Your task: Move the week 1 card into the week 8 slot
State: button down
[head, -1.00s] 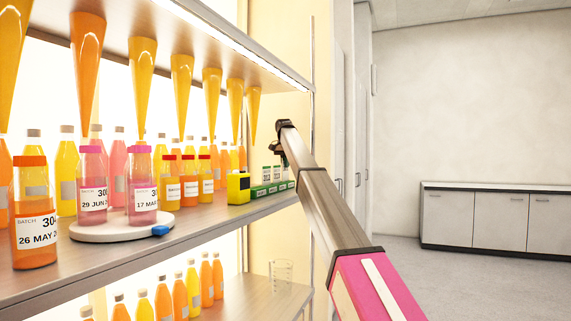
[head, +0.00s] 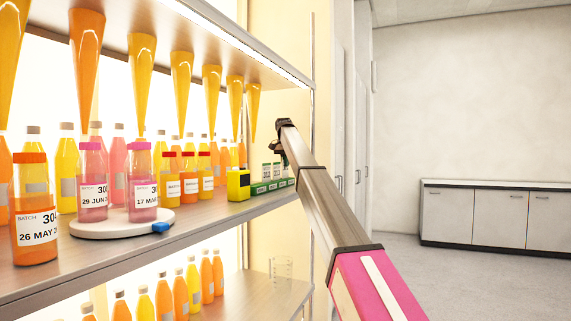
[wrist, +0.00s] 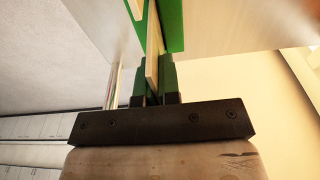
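My gripper (wrist: 154,84) has its two dark green fingers close together on either side of a thin cream card (wrist: 154,45), seen edge-on in the wrist view. The fingers appear shut on it. Its printed face is hidden there, so I cannot read its week. The green card rack (wrist: 174,25) is just beyond the fingers. In the head view the green rack (head: 268,188) is at the right end of the shelf, with small white and green cards (head: 267,170) upright in it. My arm's end is over the rack's right part; its fingertips are hidden there.
A yellow device (head: 238,185) stands just left of the rack. Several labelled bottles (head: 190,182) and a white round stand (head: 122,226) fill the shelf farther left. Orange cones (head: 236,105) hang above. A low cabinet (head: 475,215) stands across the room.

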jog(key=shift+f, duration=0.7)
jog(key=c, duration=1.3)
grip_release()
jog(key=shift+o, duration=0.2)
